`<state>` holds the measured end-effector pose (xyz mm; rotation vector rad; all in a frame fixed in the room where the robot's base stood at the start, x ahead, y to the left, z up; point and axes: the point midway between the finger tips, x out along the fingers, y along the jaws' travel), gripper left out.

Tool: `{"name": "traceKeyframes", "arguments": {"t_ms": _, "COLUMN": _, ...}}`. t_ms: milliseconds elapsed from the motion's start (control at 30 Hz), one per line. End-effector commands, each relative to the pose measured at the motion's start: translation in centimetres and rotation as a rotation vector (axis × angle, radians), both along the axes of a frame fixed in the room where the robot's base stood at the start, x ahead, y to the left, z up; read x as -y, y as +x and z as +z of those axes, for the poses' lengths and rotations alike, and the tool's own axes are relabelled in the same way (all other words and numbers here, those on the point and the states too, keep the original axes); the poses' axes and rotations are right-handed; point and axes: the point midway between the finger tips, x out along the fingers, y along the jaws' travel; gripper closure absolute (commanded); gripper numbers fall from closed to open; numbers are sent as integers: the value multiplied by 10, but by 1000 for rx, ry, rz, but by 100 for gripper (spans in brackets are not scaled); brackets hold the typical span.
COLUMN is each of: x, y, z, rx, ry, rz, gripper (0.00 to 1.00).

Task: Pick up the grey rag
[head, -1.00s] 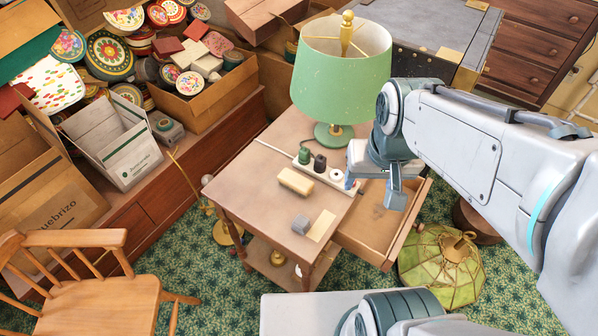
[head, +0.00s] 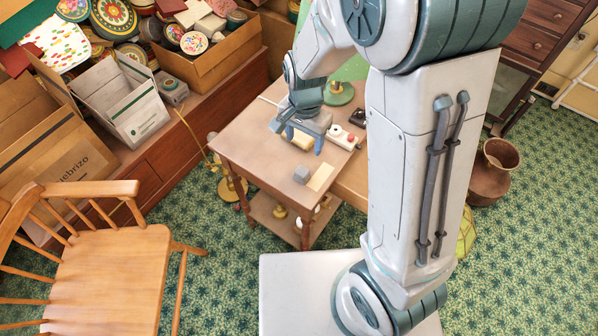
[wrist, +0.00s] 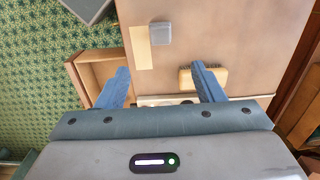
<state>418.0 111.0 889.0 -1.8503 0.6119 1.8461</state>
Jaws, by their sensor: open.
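A small grey squared item (head: 301,174), which looks like the grey rag folded into a compact block, lies on the small wooden table (head: 252,150) near its front edge. It also shows in the wrist view (wrist: 161,33), above and between the fingertips. My gripper (head: 301,139) is over the table, behind the grey item, with its two blue fingers spread and nothing held. In the wrist view my gripper (wrist: 160,69) points toward the item but is apart from it. Its height above the table is hard to judge.
A tan card (head: 321,177) lies beside the grey item. A power strip (head: 345,137) and the green lamp's base (head: 338,93) stand farther back. An open drawer (wrist: 93,70) juts from the table's side. A chair (head: 110,262) stands front left.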

Motion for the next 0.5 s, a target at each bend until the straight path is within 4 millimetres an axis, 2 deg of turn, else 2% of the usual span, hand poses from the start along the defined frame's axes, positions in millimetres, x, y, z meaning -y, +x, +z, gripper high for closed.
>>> {"name": "traceKeyframes", "arguments": {"t_ms": 167, "x": -6, "y": 2, "z": -15, "rx": -6, "ry": -8, "rz": -20, "gripper": 38}}
{"name": "traceKeyframes", "arguments": {"t_ms": 500, "x": -7, "y": 0, "z": -75, "rx": -8, "ry": -8, "rz": -16, "gripper": 38}}
